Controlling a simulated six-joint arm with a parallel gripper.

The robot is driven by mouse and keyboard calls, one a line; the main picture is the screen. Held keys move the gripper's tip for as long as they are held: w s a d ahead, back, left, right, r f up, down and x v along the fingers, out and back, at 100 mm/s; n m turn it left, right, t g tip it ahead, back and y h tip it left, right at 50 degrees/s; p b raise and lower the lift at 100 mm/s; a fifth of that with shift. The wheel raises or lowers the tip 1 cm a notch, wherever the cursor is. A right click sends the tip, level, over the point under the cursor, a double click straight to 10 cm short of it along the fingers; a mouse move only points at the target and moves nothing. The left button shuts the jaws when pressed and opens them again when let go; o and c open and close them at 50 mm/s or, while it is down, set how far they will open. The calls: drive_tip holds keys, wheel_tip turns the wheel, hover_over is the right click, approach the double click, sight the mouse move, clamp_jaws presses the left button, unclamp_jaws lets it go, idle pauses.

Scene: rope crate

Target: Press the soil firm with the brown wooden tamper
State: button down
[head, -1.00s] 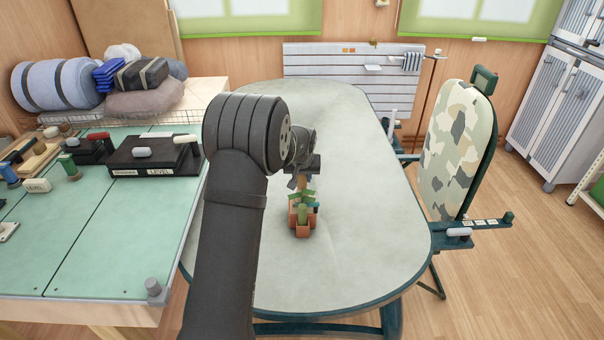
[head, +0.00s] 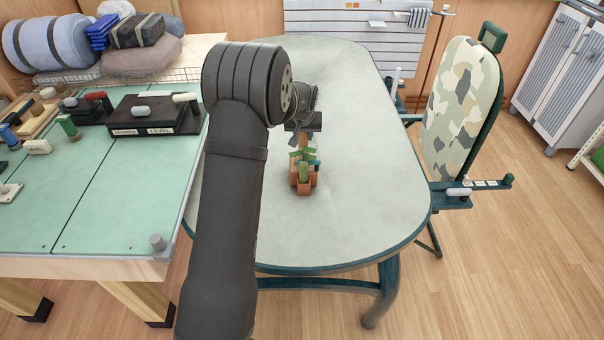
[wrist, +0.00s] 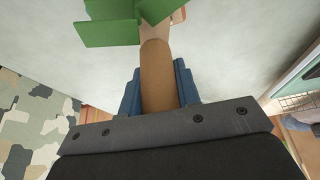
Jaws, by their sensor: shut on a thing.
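The brown wooden tamper (wrist: 157,80) is in my gripper (wrist: 158,90); its rounded handle sits between the two blue fingers in the wrist view. My gripper (head: 303,130) is also in the head view, shut and directly above a small terracotta-coloured pot (head: 304,187) on the table. A plant with green leaves (head: 304,170) stands in the pot. The green leaves (wrist: 110,30) also show at the top of the wrist view, close beside the tamper. The tamper's lower end and the soil are hidden, so I cannot tell whether they touch.
The pale oval table (head: 365,190) is otherwise clear around the pot. A green-topped bench (head: 120,205) with tools and a black box (head: 155,116) is at left. A camouflage-patterned chair (head: 460,100) stands at the right edge.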

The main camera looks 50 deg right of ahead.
drive_tip(key=shift+f, duration=0.55)
idle(0.8)
drive_tip(key=shift+r, duration=0.1)
idle(0.4)
drive_tip(key=shift+r, duration=3.4)
drive_tip(key=w+a+f+n, duration=0.1)
drive_tip(key=w+a, duration=0.4)
drive_tip(key=a, duration=0.4)
drive_tip(key=w+a+n+t+y, duration=0.15)
drive_tip(key=w+a, duration=0.35)
drive_tip(key=a, duration=0.5)
drive_tip(key=w+a+f+n+g, duration=0.1)
drive_tip(key=w+a+n, duration=0.1)
drive_tip(key=w+a, duration=0.55)
drive_tip(key=s+a+f+n+y, duration=0.1)
drive_tip(key=s+a+n, duration=0.1)
drive_tip(key=a, duration=1.5)
drive_tip(key=s+a+f+n+t+y, duration=0.1)
drive_tip(key=s+a+n, duration=0.1)
drive_tip(key=a, duration=1.5)
drive_tip(key=shift+s+a+n, duration=0.2)
drive_tip(key=shift+s+n, duration=0.2)
drive_tip(key=shift+n, duration=0.25)
